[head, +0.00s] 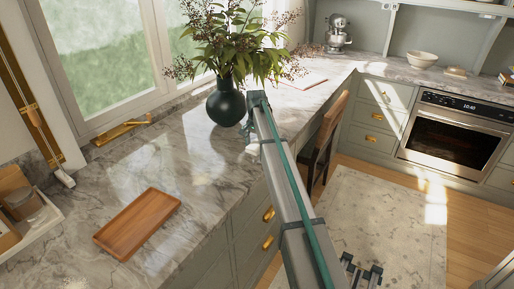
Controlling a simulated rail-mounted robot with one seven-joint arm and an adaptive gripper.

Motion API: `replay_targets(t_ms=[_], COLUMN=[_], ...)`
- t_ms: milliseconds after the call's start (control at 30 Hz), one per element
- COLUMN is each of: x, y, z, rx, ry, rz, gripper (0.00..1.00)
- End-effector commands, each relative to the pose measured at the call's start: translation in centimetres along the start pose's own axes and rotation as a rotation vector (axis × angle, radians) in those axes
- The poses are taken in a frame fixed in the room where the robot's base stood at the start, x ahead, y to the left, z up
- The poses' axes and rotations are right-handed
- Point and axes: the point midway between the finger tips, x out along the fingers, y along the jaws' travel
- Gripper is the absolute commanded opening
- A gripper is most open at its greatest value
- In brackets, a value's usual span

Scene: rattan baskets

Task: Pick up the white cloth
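I cannot make out a white cloth for sure in the head view. A flat pale thing (303,80) lies on the marble counter behind the plant; it is too small to tell what it is. My gripper (363,270) is at the bottom edge, right of my arm, over the rug area and apart from the counter. Its two dark fingers look spread with nothing between them. Part of the gripper is cut off by the frame edge.
The marble counter (105,190) holds a wooden tray (137,222) and a dark vase (226,103) with a leafy plant. A wooden chair (325,140) stands by the counter. A mixer (338,35), a bowl (422,59) and an oven (455,135) are farther back. The rug (385,215) is clear.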

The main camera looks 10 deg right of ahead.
Motion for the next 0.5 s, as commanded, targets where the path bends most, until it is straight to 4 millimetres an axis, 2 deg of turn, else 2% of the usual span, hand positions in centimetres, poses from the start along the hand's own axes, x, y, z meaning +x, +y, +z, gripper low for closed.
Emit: replay_targets(t_ms=[33, 200, 500], x=[-0.02, -0.03, -0.15], y=[0.00, 0.00, -0.01], z=[0.00, 0.00, -0.01], rx=[0.000, 0.000, 0.000], ry=[0.000, 0.000, 0.000], rz=[0.000, 0.000, 0.000], gripper=[0.65, 0.36, 0.36])
